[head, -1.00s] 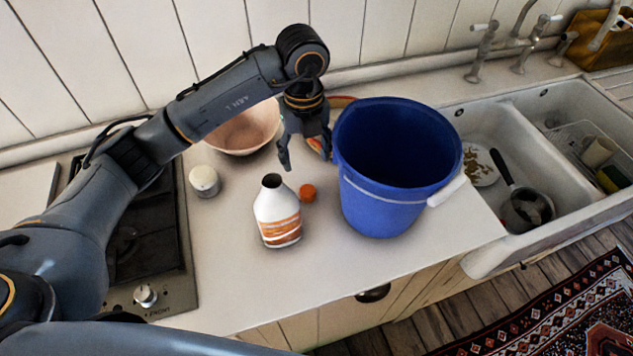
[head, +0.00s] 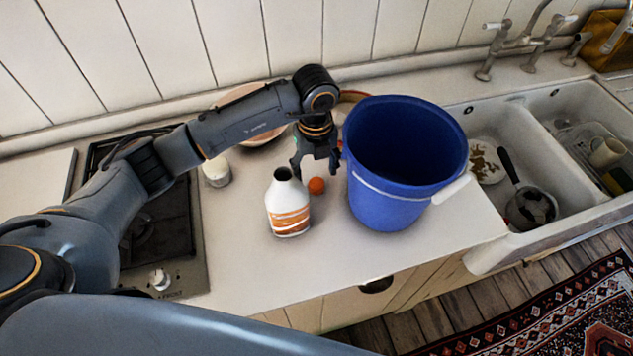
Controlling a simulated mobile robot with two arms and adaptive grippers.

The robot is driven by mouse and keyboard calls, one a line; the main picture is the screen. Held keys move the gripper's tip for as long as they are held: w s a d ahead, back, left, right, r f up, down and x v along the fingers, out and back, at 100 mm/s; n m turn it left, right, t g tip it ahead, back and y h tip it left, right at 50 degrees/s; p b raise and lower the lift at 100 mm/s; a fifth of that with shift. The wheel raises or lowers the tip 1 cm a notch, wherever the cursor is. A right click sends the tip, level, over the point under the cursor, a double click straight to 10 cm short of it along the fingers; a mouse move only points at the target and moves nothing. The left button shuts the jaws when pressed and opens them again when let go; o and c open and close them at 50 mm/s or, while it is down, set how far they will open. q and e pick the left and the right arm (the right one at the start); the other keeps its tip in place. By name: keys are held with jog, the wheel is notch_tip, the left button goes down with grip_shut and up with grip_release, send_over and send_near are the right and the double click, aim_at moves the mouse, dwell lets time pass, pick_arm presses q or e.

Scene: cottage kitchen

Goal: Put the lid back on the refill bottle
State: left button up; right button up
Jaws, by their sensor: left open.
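The refill bottle (head: 288,205), white with an orange-striped label, stands upright and uncapped on the counter, its dark mouth showing. The orange lid (head: 316,186) lies on the counter just right of the bottle's shoulder, towards the back. My left gripper (head: 316,175) points down with its fingers apart, open and empty, just behind and above the lid. One finger is near the bottle's neck and the other is near the bucket. I cannot tell how high the fingertips are above the lid. My right gripper is not in view.
A large blue bucket (head: 388,205) stands close to the right of the lid. A white jar (head: 217,173) and a bowl (head: 262,138) are to the left and behind. The hob (head: 150,235) is left, the double sink (head: 480,240) right. The front counter is clear.

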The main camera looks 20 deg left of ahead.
aim_at(316, 183)
pick_arm(q)
jog(key=shift+f+p, duration=0.2)
jog(key=shift+p, duration=0.2)
jog(key=f, duration=0.1)
jog(key=f+p, duration=0.2)
jog(key=shift+w+f, duration=0.3)
jog(key=shift+f, duration=0.55)
jog(key=c, duration=0.8)
